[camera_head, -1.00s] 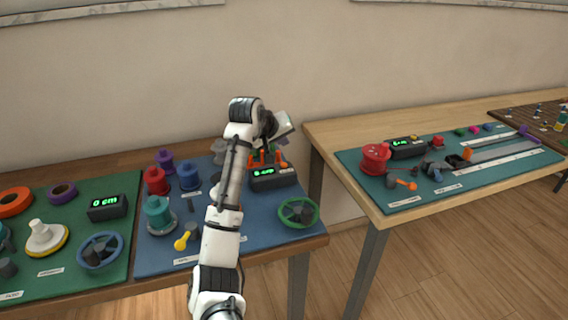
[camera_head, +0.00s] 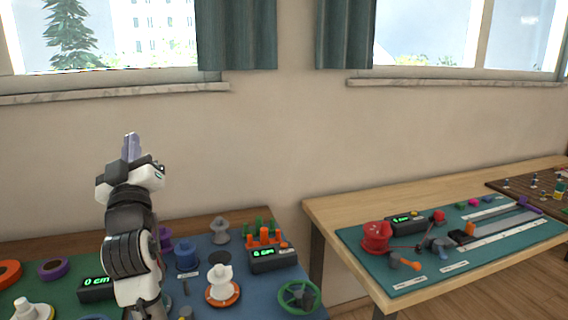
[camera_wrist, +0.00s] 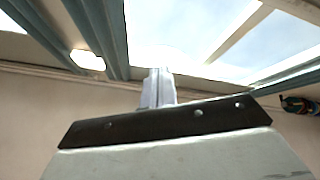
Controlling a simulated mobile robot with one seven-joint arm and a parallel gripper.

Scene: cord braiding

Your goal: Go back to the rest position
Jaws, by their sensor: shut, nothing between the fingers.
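My gripper (camera_head: 132,147) points straight up in the head view, raised in front of the wall above the left table. Its fingers are together with nothing between them. It also shows in the wrist view (camera_wrist: 158,88), pointing up toward the window and curtains. My arm is folded upright at the left of the head view and hides part of the green and blue mats behind it.
A blue mat (camera_head: 208,292) below holds spools, a black display (camera_head: 272,259) with orange and green pegs behind it, and a green wheel (camera_head: 298,297). A teal mat (camera_head: 385,268) lies on the right table with a red spool (camera_head: 376,237). The air around my gripper is clear.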

